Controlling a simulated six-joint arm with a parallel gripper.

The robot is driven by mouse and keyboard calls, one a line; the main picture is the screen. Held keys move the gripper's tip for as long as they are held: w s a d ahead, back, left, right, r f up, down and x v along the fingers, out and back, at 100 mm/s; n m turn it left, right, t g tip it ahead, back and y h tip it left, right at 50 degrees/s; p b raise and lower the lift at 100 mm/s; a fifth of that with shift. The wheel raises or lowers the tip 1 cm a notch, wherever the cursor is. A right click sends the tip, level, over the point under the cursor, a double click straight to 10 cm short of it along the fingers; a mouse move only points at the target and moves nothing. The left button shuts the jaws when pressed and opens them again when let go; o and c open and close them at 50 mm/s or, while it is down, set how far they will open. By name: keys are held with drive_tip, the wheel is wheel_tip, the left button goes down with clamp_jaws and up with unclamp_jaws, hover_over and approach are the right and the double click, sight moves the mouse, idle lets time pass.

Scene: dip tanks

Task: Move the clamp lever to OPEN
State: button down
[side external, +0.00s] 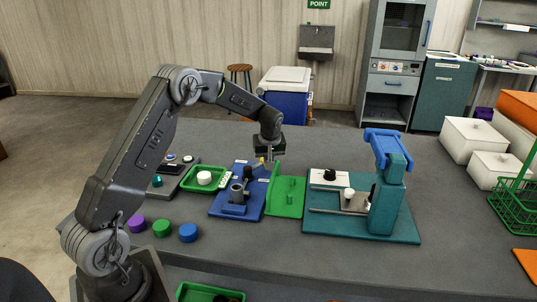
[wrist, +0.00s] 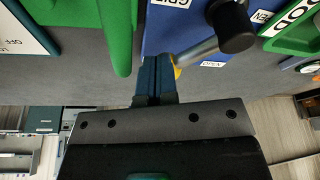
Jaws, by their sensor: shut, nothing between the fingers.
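The clamp lever is a grey rod with a black knob (wrist: 234,28), seen in the wrist view above the blue board (wrist: 165,35). In the side view its dark knob (side external: 247,173) shows on the blue board (side external: 226,210), close to my gripper (side external: 270,166). A small label that seems to read OPEN (wrist: 212,64) lies beside the rod. My gripper (wrist: 156,62) is shut and empty, left of the lever rod in the wrist view. A yellow piece (wrist: 177,71) shows beside the fingers. Whether they touch the lever is unclear.
A green fixture (side external: 287,195) with an upright wall stands right of the blue board. Beyond it is a teal press (side external: 385,205) with a blue top. A green tray (side external: 204,179) with a white round piece lies left. Several coloured caps (side external: 188,232) sit in front.

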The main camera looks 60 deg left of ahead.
drive_tip(key=shift+w+a+n, duration=0.1)
drive_tip(key=shift+a+n, duration=0.25)
drive_tip(key=shift+n, duration=0.25)
idle(0.3)
drive_tip(key=shift+a+f+n+g, duration=0.1)
drive_tip(key=shift+a+n+g, duration=0.5)
drive_tip(key=shift+n, duration=0.5)
drive_tip(key=a+n, duration=0.2)
drive_tip(key=n, duration=0.1)
drive_tip(key=shift+a+n+g, duration=0.2)
drive_tip(key=shift+n+g, duration=0.1)
drive_tip(key=shift+g, duration=0.1)
drive_tip(key=n, duration=0.1)
drive_tip(key=s+a+n, duration=0.1)
drive_tip(key=shift+a+n+g, duration=0.25)
drive_tip(key=shift+n+g, duration=0.15)
drive_tip(key=n, duration=0.1)
drive_tip(key=s+a+n+g, duration=0.1)
drive_tip(key=n, duration=0.1)
drive_tip(key=shift+s+a+h, duration=0.2)
drive_tip(key=shift+a+h, duration=0.1)
drive_tip(key=shift+h, duration=0.1)
drive_tip(key=shift+s+a, duration=0.1)
drive_tip(key=shift+s, duration=0.05)
drive_tip(key=shift+s+a, duration=0.15)
